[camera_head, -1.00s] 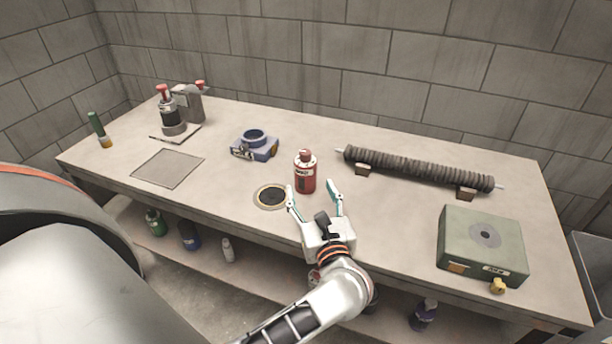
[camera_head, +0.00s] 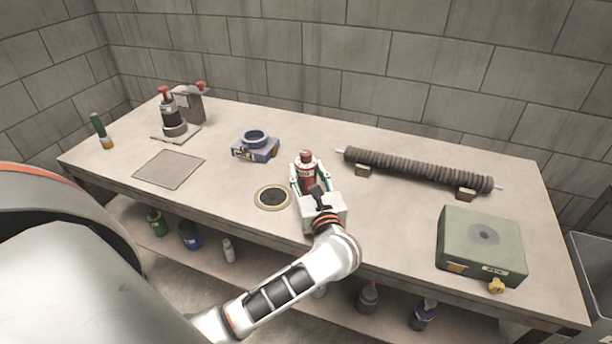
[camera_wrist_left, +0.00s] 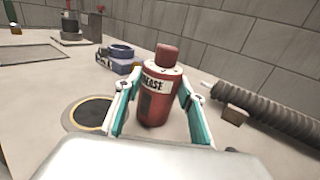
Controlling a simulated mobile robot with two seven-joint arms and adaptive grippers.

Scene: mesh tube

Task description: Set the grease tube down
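The grease tube (camera_head: 306,172) is a red bottle with a red cap and a pale label reading "GREASE". It stands upright on the workbench (camera_head: 385,225), and it also shows in the left wrist view (camera_wrist_left: 160,95). My left gripper (camera_head: 310,178) is low over the bench, with one finger on each side of the tube. In the left wrist view the fingers (camera_wrist_left: 163,90) are apart and the tips are close to the tube's sides; no firm contact shows. The tube's lower front is partly hidden by the gripper in the head view. My right gripper is not in view.
A round black pad with a pale rim (camera_head: 272,197) lies just left of the tube. A blue fixture (camera_head: 256,147) stands behind left, a ribbed mesh roll (camera_head: 418,169) behind right, a green box (camera_head: 482,245) at right. A flat grey plate (camera_head: 169,168) lies at left.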

